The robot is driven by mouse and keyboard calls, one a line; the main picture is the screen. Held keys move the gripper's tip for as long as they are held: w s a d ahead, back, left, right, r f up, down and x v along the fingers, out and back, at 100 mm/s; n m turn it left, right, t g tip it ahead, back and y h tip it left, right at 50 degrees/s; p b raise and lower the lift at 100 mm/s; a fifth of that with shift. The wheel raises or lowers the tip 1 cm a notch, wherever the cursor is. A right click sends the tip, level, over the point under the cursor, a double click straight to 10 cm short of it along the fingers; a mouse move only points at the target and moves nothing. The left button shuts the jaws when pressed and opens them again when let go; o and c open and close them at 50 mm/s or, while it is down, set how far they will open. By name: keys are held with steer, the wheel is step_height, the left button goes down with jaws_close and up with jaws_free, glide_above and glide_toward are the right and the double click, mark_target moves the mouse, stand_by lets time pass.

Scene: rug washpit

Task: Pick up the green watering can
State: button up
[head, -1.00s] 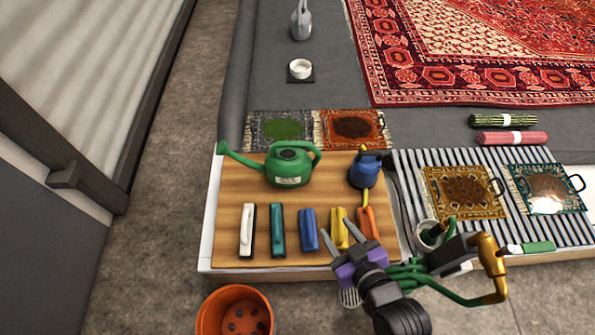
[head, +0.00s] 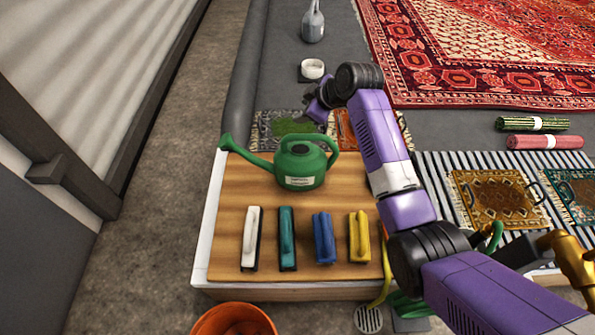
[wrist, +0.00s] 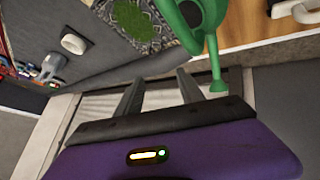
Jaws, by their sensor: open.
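The green watering can (head: 299,167) stands upright at the back of the wooden board (head: 233,215), its spout to the left and its handle to the right. My gripper (head: 316,110) is behind and above the can in the head view, partly hidden by my own wrist. In the wrist view, part of the can (wrist: 208,18) and its spout show at the upper right. The open, empty fingers (wrist: 158,88) are apart from it, to the left of the spout tip.
White, teal, blue and yellow brushes (head: 358,238) lie along the board's front. A terracotta pot (head: 233,320) stands on the floor in front. Rolled rugs (head: 545,142) lie at the right.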

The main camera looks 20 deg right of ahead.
mark_target(297, 135)
steer(key=s+n+g, duration=0.1)
steer(key=s+f+n+g, duration=0.1)
steer(key=s+n+g, duration=0.1)
steer(key=shift+s+f+n+g+y, duration=0.1)
steer(key=shift+f+n+g+y, duration=0.2)
steer(key=shift+s+a+f+g+b, duration=0.1)
steer(key=shift+a+f+g+b, duration=0.1)
steer(key=shift+f+b, duration=0.25)
steer(key=shift+a+f+g+b, duration=0.15)
steer(key=shift+f+b, duration=0.1)
steer(key=shift+f, duration=0.35)
steer(key=b+x, duration=0.3)
steer(key=x, duration=0.2)
steer(key=shift+w+a+f, duration=0.2)
steer(key=shift+w+a, duration=0.05)
jaws_close()
steer(key=shift+w+r, duration=0.1)
steer(key=shift+r, duration=0.1)
